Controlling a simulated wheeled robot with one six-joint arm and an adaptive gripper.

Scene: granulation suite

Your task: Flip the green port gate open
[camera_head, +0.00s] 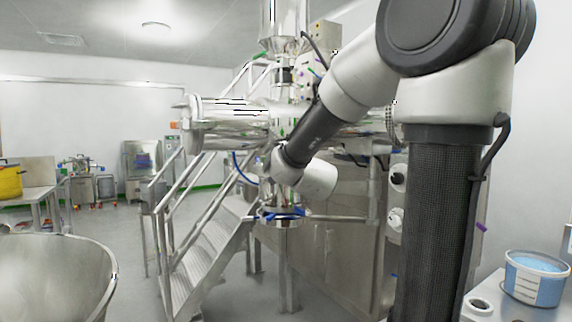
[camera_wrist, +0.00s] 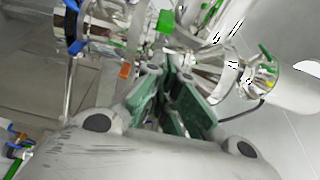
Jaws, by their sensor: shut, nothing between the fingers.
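My gripper (camera_wrist: 168,76) shows in the wrist view with its dark green fingers drawn together and nothing between them. Just beyond the fingertips is a small bright green part (camera_wrist: 165,21) on the steel machine, apart from the fingers. A green lever (camera_wrist: 268,52) sits on a round steel port at the right. In the head view, my arm hides part of the machine, and my fingers cannot be made out.
The steel machine (camera_head: 235,112) has pipes and fittings close around my gripper. Steel stairs with handrails (camera_head: 195,265) stand left of it. A large steel bowl (camera_head: 55,275) is at the lower left. A blue-filled tub (camera_head: 535,280) stands at the lower right. Floor between bowl and stairs is clear.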

